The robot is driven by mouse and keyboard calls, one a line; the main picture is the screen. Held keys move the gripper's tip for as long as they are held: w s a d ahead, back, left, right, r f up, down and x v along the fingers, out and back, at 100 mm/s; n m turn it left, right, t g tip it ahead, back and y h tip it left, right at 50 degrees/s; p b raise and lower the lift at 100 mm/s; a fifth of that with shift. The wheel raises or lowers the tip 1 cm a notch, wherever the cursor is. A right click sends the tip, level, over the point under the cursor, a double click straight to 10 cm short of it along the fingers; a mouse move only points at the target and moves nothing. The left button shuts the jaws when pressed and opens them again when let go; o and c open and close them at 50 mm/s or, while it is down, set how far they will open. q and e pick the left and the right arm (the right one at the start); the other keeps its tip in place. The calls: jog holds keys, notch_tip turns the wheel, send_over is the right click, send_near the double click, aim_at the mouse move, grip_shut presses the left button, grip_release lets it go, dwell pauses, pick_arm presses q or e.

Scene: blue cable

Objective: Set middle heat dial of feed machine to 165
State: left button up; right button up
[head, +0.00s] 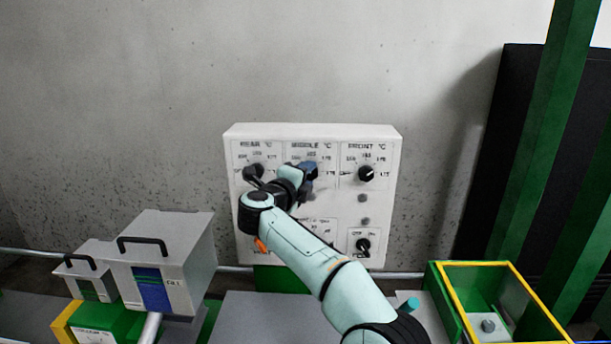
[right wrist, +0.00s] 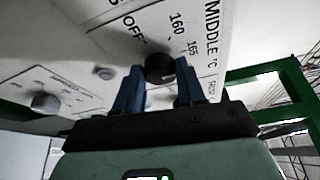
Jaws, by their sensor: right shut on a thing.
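The white control panel (head: 350,220) of the feed machine stands against the wall, with rear, middle and front dials along its top row. The middle heat dial (right wrist: 159,68) is a dark round knob under the "MIDDLE °C" label, with OFF, 160 and 165 marks beside it. My right gripper (right wrist: 157,85) has its two blue fingers on either side of this knob and is shut on it. In the head view my right gripper (head: 305,178) covers the middle dial. Where the pointer stands cannot be read. My left gripper is not in view.
The front dial (head: 366,174) and rear dial (head: 254,171) flank the middle one closely. A lower dial (head: 363,245) sits at the panel's bottom right. Grey handled boxes (head: 165,250) stand at left, and a yellow-rimmed green bin (head: 470,266) at right.

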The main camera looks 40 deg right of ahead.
dwell(0.4)
jog(key=o, duration=1.1)
jog(key=shift+c, duration=0.2)
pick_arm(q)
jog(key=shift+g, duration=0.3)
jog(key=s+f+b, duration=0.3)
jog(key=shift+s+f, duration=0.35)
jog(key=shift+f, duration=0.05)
pick_arm(e)
jog(key=f+v, duration=0.1)
jog(key=v, duration=1.2)
jog(key=shift+a+r, duration=0.15)
jog(key=shift+r, duration=0.35)
jog(key=shift+s, duration=0.15)
